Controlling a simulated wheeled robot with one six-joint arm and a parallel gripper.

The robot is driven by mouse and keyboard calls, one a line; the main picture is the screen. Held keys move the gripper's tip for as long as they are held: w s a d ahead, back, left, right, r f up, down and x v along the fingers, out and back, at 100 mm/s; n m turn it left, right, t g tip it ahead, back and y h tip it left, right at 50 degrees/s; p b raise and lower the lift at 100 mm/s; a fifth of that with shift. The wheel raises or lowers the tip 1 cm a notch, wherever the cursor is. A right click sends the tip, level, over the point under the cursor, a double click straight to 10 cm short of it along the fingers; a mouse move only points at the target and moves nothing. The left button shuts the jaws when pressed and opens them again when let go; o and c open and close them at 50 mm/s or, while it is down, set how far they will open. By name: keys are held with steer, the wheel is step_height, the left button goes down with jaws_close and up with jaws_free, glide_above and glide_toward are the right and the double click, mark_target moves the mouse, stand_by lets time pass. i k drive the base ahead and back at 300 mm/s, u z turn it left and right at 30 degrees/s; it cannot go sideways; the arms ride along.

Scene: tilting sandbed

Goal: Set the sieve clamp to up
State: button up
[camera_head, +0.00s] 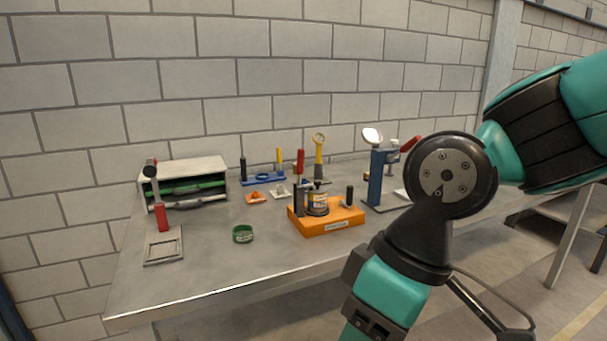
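I cannot tell for sure which fixture is the sieve clamp, as the labels are too small to read. An orange base (337,222) in the middle of the table carries a dark, labelled can (318,203), with a black upright on its left and a black-topped lever (348,196) standing upright on its right. At the left, a grey plate with a square opening (163,248) has a red upright (161,217) with a dark top. My arm fills the right side, in front of the table.
Behind stand a blue base (262,179) with black and yellow uprights, a red handle (300,160), a yellow-handled lever (319,155) and a tall blue stand (376,178). A small green ring (242,234) and a shelf box (186,171) are at left. The table's front left is clear.

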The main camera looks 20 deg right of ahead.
mark_target(300, 167)
steer(key=u, duration=0.55)
steer(key=i, duration=1)
steer(key=z, duration=0.45)
